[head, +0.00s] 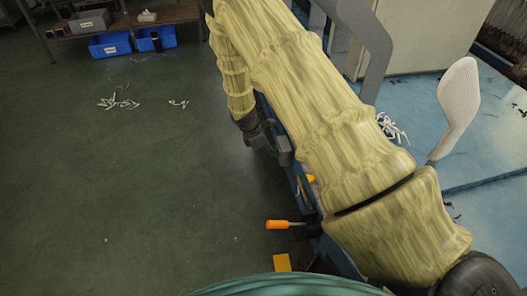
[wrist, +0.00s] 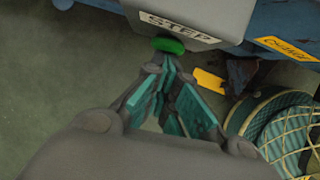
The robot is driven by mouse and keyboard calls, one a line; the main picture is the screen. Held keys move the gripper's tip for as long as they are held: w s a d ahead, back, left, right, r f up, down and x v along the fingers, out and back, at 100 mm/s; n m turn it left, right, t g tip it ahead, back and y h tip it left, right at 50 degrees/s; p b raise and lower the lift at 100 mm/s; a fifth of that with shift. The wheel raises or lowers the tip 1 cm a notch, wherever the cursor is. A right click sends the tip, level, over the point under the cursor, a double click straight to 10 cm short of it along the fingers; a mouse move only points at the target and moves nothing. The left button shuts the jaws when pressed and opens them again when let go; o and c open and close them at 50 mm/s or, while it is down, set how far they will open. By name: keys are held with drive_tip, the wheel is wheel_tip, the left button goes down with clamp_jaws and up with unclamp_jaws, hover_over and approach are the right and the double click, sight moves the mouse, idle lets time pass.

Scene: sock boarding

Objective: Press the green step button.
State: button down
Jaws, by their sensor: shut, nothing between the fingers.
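The green step button (wrist: 168,45) is a small rounded green knob in the wrist view. It sticks out under the edge of a grey box (wrist: 232,12) with a white STEP label (wrist: 181,27). My gripper (wrist: 168,64) has teal finger pads and is shut and empty. Its fingertips are right at the near side of the button; I cannot tell whether they touch it. In the head view my yellow-sleeved arm crosses the picture, and the button and fingertips cannot be made out there.
An orange label (wrist: 286,47) is on the blue machine right of the box. A netted teal basket (wrist: 285,125) stands close to my gripper's right. In the head view an orange handle (head: 283,225) juts out, a white foot-shaped board (head: 459,95) stands up, and the left floor is mostly clear.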

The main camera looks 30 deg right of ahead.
drive_tip(key=shift+s+d, duration=0.1)
drive_tip(key=shift+d, duration=0.5)
drive_tip(key=shift+r, duration=0.1)
drive_tip(key=w+a+r+p, duration=0.2)
drive_tip(key=a+r, duration=0.6)
drive_tip(key=r, duration=0.1)
drive_tip(key=shift+a, duration=0.2)
idle(6.2)
